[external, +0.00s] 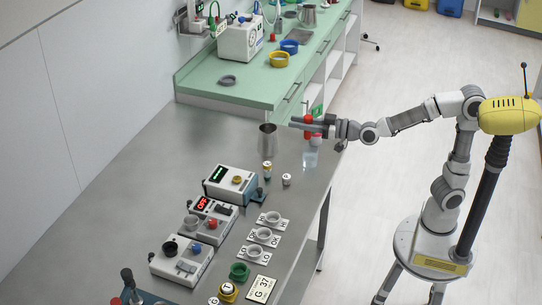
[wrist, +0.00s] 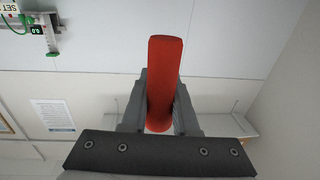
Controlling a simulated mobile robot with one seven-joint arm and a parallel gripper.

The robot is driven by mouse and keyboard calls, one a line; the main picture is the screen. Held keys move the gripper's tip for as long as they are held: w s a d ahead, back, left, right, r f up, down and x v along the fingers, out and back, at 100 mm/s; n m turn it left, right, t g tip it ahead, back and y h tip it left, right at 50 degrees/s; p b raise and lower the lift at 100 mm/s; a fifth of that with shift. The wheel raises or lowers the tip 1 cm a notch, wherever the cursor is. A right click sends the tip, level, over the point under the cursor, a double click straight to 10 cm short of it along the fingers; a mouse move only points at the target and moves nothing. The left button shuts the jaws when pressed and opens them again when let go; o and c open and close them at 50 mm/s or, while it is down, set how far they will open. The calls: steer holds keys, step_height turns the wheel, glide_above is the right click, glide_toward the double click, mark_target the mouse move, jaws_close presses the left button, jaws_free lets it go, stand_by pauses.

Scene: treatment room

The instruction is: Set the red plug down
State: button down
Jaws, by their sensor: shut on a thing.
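The red plug (wrist: 165,70) is a plain red cylinder. In the wrist view it stands between the two grey fingers of my gripper (wrist: 160,100), which are shut on it, and one end sticks out well past them. In the external view my gripper (external: 304,125) holds the plug (external: 308,134) near the far right edge of the steel table, just right of a metal cup (external: 268,143). The fingers hide the plug's middle. A clear container (external: 310,159) shows just below the plug in the picture; I cannot tell the height between them.
The steel table (external: 150,145) has bare room at its back left. Two small jars (external: 267,170) (external: 286,180) stand near the cup. Several grey ring holders (external: 263,236) and control boxes (external: 230,183) stand nearer the front. A green counter (external: 265,88) lies behind.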

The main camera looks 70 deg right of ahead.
steer(key=s+d+r+m+h, duration=0.1)
steer(key=s+d+r+h, duration=0.15)
steer(key=s+d, duration=0.55)
steer(key=w+d+f+p, duration=0.1)
steer(key=w+f+p, duration=0.2)
steer(key=w+p, duration=0.45)
steer(key=w+d+f+p, duration=0.25)
steer(key=w+p, duration=0.25)
steer(key=p, duration=0.5)
steer(key=s+f, duration=0.3)
steer(key=f, duration=0.5)
steer(key=s+a+f+p, duration=0.1)
steer(key=s+f, duration=0.2)
steer(key=f, duration=0.5)
steer(key=shift+s+y, duration=0.2)
steer(key=shift+y, duration=0.15)
